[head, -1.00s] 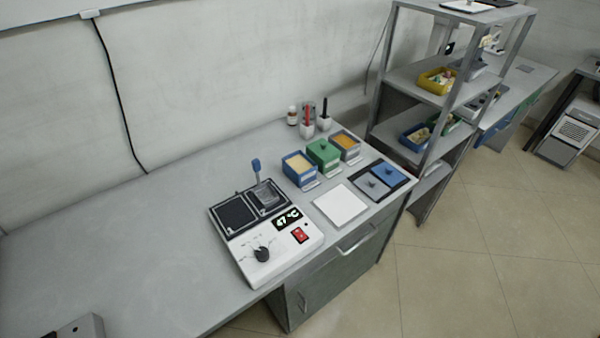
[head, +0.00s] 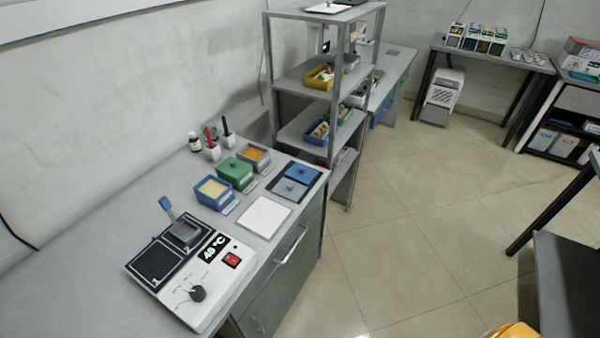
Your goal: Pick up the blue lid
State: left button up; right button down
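The blue lid (head: 302,173) lies flat on a dark tray (head: 311,183) near the right end of the bench, with a small knob on top. A grey lid (head: 289,189) lies on the same tray, just in front of it. A blue box (head: 214,194) with pale yellow content stands open to the left. A green box (head: 235,174) has its green lid on. A grey box (head: 255,157) with orange content stands open behind it. Neither of my grippers is in view.
A white hotplate device (head: 190,268) with a blue-handled tool (head: 167,205) stands at the front left. A white square plate (head: 263,217) lies beside the tray. A metal shelf rack (head: 333,90) stands past the bench end. The floor (head: 420,230) to the right is clear.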

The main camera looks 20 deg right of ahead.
aim_at(305, 174)
jog(key=i+l+u, duration=0.15)
jog(key=l+u, duration=0.25)
jog(key=l, duration=0.6)
jog(key=l+u, duration=0.4)
jog(key=l, duration=0.6)
